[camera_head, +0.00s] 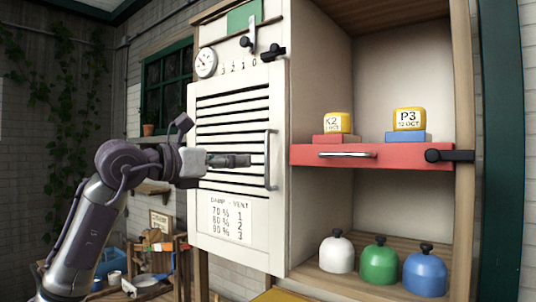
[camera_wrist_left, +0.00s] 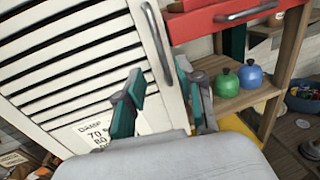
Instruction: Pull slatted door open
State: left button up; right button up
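The white slatted door (camera_head: 232,130) appears shut on the left part of the cabinet. Its upright metal bar handle (camera_head: 268,160) is along the door's right edge; the handle also shows in the left wrist view (camera_wrist_left: 157,40). My left gripper (camera_head: 246,160) is in front of the slats, just left of the handle in the head view. In the left wrist view the teal fingers of this gripper (camera_wrist_left: 160,78) are apart and empty, with the handle's lower end between them in the picture. Contact with the handle cannot be made out. My right gripper is not in view.
A red drawer (camera_head: 395,155) with a metal handle and a black latch sits right of the door. Yellow blocks (camera_head: 408,119) stand above it. White, green and blue (camera_head: 425,273) knobbed weights stand on the lower shelf. A gauge (camera_head: 205,62) and black knobs are above the slats.

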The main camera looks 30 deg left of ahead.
pick_arm(q)
jog(key=p, duration=0.3)
send_over(267, 182)
jog(key=shift+w+a+p, duration=0.2)
jog(key=shift+w+p, duration=0.05)
jog(key=shift+p, duration=0.05)
grip_shut()
